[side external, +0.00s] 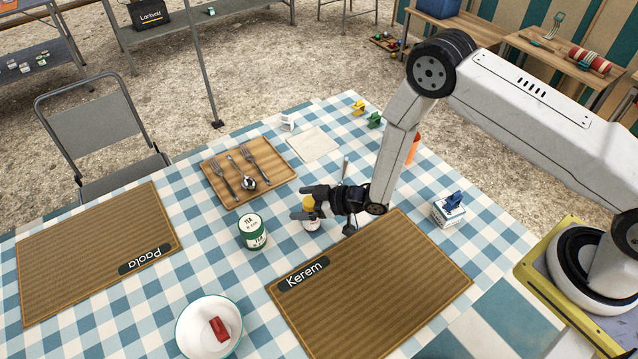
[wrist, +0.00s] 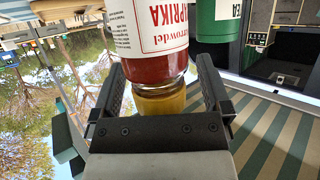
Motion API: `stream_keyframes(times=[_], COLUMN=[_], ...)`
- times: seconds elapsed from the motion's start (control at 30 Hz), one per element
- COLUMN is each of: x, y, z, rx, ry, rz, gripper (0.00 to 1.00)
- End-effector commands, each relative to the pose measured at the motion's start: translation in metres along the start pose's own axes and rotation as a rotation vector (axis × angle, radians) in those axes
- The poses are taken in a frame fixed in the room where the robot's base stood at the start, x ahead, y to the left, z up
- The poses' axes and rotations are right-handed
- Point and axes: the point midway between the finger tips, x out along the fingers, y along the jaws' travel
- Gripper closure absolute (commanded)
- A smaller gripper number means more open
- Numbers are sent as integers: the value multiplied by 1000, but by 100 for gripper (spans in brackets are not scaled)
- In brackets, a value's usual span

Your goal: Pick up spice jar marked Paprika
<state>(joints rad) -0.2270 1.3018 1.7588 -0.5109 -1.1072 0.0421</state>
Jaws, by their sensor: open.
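The Paprika jar (side external: 312,224) stands on the checked tablecloth beside the tea tin. It has a white label, red contents and a yellow lid. In the wrist view the jar (wrist: 152,28) appears upside down, with "PRIKA" readable on its label. My gripper (side external: 303,203) is open around the top of the jar, one finger on each side of the yellow lid. In the wrist view the fingers of my gripper (wrist: 160,78) flank the lid, with a gap visible on the left. Part of the jar is hidden by my gripper in the side view.
A green tea tin (side external: 252,232) stands close to the left. The Kerem placemat (side external: 380,285) lies in front. A napkin holder (side external: 448,210) stands right. A plate (side external: 188,335) holds a red item.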

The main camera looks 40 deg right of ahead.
Motion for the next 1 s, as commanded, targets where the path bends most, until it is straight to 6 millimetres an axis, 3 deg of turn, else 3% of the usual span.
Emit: stream_keyframes(times=[0.27, 0.37, 0.5, 0.6, 1.0], x=[0, 0, 0, 0, -1], y=[0, 0, 0, 0, 0], z=[0, 0, 0, 0, -2], rx=[0, 0, 0, 0, 0], ry=[0, 0, 0, 0, 1], rz=[0, 0, 0, 0, 0], gripper=[2, 27, 72, 100, 100])
